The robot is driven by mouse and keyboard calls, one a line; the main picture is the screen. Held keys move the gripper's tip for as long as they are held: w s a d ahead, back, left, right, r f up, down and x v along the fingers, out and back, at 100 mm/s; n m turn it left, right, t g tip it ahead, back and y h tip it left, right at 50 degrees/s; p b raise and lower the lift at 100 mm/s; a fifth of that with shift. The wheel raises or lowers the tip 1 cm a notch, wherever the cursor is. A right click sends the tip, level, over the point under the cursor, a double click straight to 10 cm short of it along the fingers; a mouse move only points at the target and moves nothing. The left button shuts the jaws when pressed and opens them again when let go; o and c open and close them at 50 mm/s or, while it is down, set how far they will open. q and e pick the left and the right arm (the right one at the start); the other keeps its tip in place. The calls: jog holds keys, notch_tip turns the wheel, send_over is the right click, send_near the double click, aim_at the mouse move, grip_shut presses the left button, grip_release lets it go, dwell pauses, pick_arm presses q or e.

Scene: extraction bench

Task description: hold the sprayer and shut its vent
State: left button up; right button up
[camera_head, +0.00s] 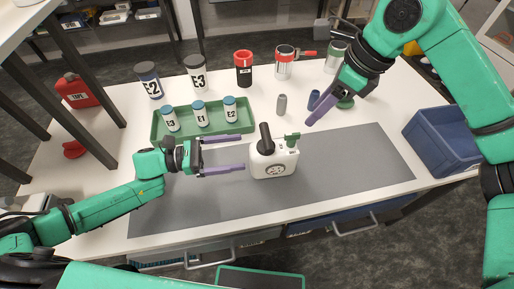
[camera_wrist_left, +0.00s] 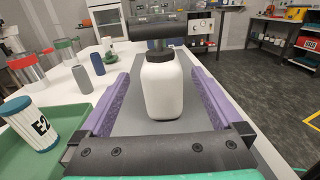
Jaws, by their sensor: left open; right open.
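The sprayer (camera_head: 274,164) is a white bottle with a black pump handle (camera_head: 266,136) and a small green part (camera_head: 292,139) at its top right. I cannot tell whether that green part is the vent. The sprayer stands upright on the grey mat. My left gripper (camera_head: 243,153) is open just left of it, its purple fingers pointing at it. My right gripper (camera_head: 312,119) is open and empty, above and right of the sprayer.
A green tray (camera_head: 188,139) with several labelled jars lies behind my left gripper. Small grey (camera_head: 281,104) and blue (camera_head: 314,99) cylinders stand near my right gripper. Large containers line the back. A blue bin (camera_head: 440,145) is at right. The mat (camera_head: 350,170) right of the sprayer is clear.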

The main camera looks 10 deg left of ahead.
aim_at(261, 152)
pick_arm(q)
jog(key=x, duration=0.2)
jog(key=f+x, duration=0.1)
jog(key=x, duration=0.4)
jog(key=shift+d+f, duration=0.15)
jog(key=shift+d, duration=0.15)
jog(key=c, duration=1.5)
